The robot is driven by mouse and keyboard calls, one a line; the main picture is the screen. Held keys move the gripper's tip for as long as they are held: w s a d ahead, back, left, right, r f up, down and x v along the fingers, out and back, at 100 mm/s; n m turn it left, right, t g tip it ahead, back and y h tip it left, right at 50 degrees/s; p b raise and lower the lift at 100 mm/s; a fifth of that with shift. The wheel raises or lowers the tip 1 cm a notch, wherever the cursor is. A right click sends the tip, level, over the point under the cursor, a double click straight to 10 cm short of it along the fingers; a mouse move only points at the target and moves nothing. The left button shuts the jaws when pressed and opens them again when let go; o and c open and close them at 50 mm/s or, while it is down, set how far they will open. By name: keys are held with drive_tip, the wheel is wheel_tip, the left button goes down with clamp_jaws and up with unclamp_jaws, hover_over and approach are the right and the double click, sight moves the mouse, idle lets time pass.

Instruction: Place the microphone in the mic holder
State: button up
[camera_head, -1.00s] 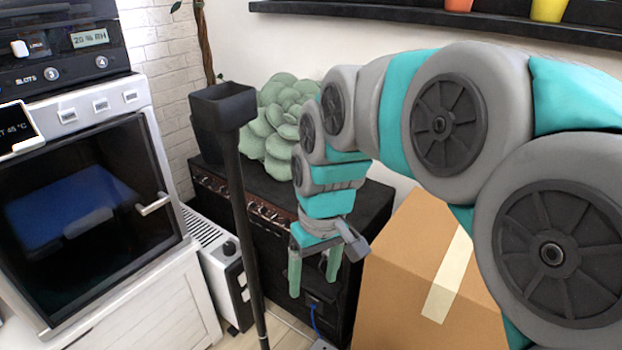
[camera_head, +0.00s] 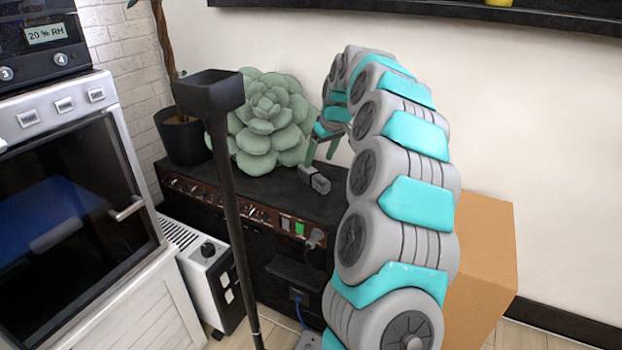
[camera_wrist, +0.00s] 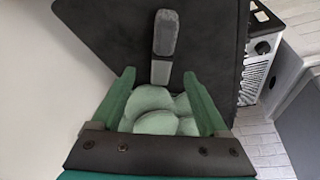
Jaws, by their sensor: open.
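The microphone, a small grey block-like piece (camera_head: 313,180), lies on top of the black amplifier, in front of the green succulent. In the wrist view the microphone (camera_wrist: 164,45) lies just beyond my fingertips, roughly in line with the gap. My gripper (camera_head: 322,150) is open and empty, above the amplifier top and a little behind the microphone; its two green fingers also show in the wrist view (camera_wrist: 160,75).
The amplifier (camera_head: 250,225) carries the large succulent (camera_head: 268,125) beside the gripper. A plant pot (camera_head: 185,140) stands behind the holder. A white heater (camera_head: 205,270) and an oven (camera_head: 75,190) are left. A cardboard box (camera_head: 485,255) stands right, behind my arm.

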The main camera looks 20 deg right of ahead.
sight(312, 170)
drive_tip(key=shift+w+a+p+x, duration=0.15)
drive_tip(key=shift+p+x, duration=0.1)
drive_tip(key=shift+x, duration=1.75)
drive_tip(key=shift+w+a+p+x, duration=0.1)
drive_tip(key=shift+p+x, duration=0.1)
drive_tip(key=shift+x, duration=1.75)
drive_tip(key=shift+r, duration=0.15)
drive_tip(key=shift+c, duration=0.3)
clamp_jaws()
